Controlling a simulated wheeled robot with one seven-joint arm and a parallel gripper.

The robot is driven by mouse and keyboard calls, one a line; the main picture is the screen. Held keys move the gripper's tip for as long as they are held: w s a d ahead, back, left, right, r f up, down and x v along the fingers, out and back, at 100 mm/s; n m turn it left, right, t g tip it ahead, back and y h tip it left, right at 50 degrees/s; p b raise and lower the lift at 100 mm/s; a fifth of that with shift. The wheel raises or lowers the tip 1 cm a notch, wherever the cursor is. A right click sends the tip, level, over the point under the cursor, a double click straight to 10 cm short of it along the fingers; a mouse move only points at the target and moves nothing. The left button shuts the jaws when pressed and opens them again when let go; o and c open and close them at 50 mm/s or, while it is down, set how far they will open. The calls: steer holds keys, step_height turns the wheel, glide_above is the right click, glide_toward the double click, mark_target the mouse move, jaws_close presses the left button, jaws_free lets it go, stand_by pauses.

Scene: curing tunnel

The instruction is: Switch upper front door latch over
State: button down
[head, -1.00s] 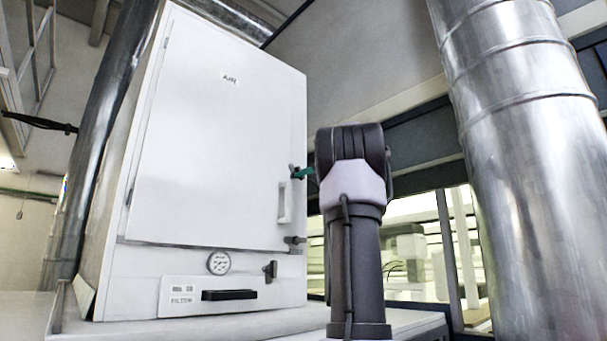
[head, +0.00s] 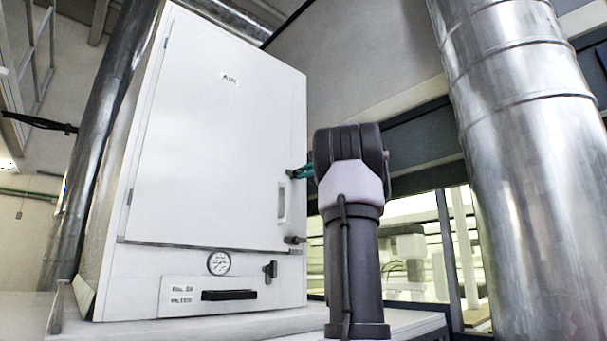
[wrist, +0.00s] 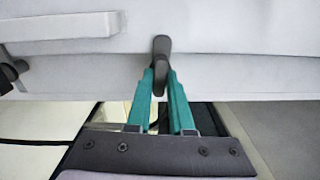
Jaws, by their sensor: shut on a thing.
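The white cabinet's large front door (head: 215,130) stands closed in the head view. The upper latch (wrist: 161,48) is a small dark lever at the door's right edge; the wrist view shows it between my green fingertips. My gripper (wrist: 160,83) is shut on this lever. In the head view my gripper (head: 300,171) reaches the upper latch from the right, and its fingers mostly cover the lever. The lower latch (head: 294,240) is a dark lever at the door's lower right corner, apart from my gripper. It also shows in the wrist view (wrist: 10,73).
A pale vertical door handle (head: 282,202) sits between the latches. Below the door are a gauge (head: 219,263), a dark knob (head: 270,270) and a panel with a black handle (head: 229,295). Metal ducts stand at left (head: 98,120) and right (head: 520,150).

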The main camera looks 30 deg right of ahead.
steer(key=shift+f+n, duration=0.1)
steer(key=shift+n, duration=0.5)
steer(key=c, duration=0.8)
jaws_free()
steer(key=s+d, duration=0.1)
steer(key=s, duration=0.9)
steer(key=shift+s+d, duration=0.25)
steer(key=shift+s, duration=0.1)
